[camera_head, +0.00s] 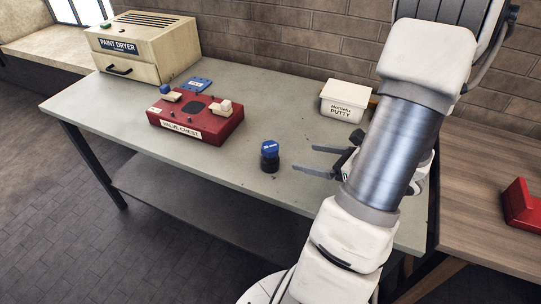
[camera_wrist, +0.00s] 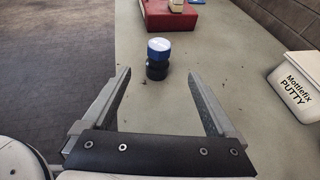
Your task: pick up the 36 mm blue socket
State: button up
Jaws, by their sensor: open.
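The blue socket (camera_head: 270,147) stands upright on the grey table, with a blue top over a dark lower body. It also shows in the wrist view (camera_wrist: 158,47), just beyond and between the fingertips. My gripper (camera_head: 320,160) is open and empty, low over the table to the right of the socket, its fingers pointing at it. In the wrist view the two fingers (camera_wrist: 160,72) spread wide with bare table between them. The socket appears apart from both fingers. Any size marking on its top is too small to read.
A red valve chest (camera_head: 195,118) with pale blocks on it sits left of the socket. A blue plate (camera_head: 196,83) lies behind it. A paint dryer (camera_head: 145,45) stands at the far left. A white putty tub (camera_head: 345,101) stands at the back right. Table around the socket is clear.

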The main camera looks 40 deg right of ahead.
aim_at(278, 161)
jog(key=b+x, duration=0.1)
jog(key=x, duration=1)
jog(key=shift+w+d+f, duration=0.1)
jog(key=shift+w+f, duration=0.1)
jog(key=shift+w, duration=0.05)
jog(key=shift+a+r+b+x, duration=0.15)
jog(key=shift+b+x, duration=0.15)
jog(key=shift+x, duration=1.15)
jog(key=shift+a+r+b+x, duration=0.15)
jog(key=shift+b+x, duration=0.15)
jog(key=shift+x, duration=1.15)
jog(key=shift+d, duration=0.1)
grip_shut()
